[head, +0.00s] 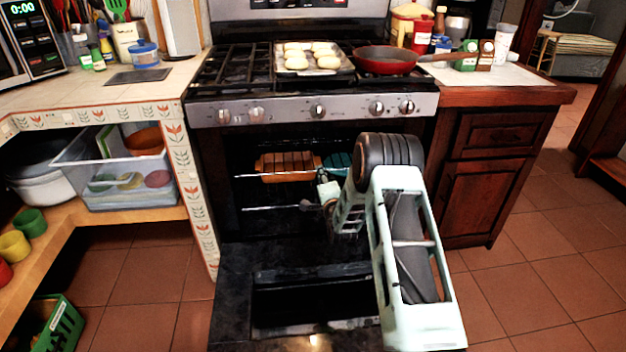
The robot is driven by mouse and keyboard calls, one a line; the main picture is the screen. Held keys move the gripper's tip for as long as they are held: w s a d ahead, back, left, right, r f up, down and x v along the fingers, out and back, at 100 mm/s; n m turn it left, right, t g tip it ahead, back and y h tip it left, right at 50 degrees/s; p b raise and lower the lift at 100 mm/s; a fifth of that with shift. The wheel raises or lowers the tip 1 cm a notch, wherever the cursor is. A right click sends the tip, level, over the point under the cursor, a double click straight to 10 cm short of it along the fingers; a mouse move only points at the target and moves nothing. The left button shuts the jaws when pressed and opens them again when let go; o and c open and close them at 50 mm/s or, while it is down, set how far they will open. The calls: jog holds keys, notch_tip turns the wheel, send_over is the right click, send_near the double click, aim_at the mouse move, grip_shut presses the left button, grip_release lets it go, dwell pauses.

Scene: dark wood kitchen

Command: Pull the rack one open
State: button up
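The oven (225,180) of the stove stands with its door (235,290) folded down. Inside are an upper rack (262,176) and a lower rack (270,209), seen as thin bright front bars. I cannot tell which one is rack one. An orange dish (287,166) and a teal dish (338,160) sit at the upper rack's level. My gripper (318,198) is at the oven opening, close to the front bars of both racks. My arm hides the right part of the racks. The fingers are small and dark, so their opening and any contact with a rack are unclear.
On the stove top are a tray of pale buns (312,60) and a red pan (385,60) with its handle pointing right. A wooden cabinet (495,165) stands right of the oven, and a tiled counter (110,90) with shelves stands left. Floor at right is clear.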

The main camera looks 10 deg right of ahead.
aim_at(315, 171)
notch_tip(315, 171, down, 5)
jog(key=a+m+t+b, duration=0.1)
jog(key=m, duration=0.2)
jog(key=shift+h, duration=0.3)
jog(key=shift+w+b, duration=2.05)
jog(key=shift+w, duration=3.15)
grip_shut()
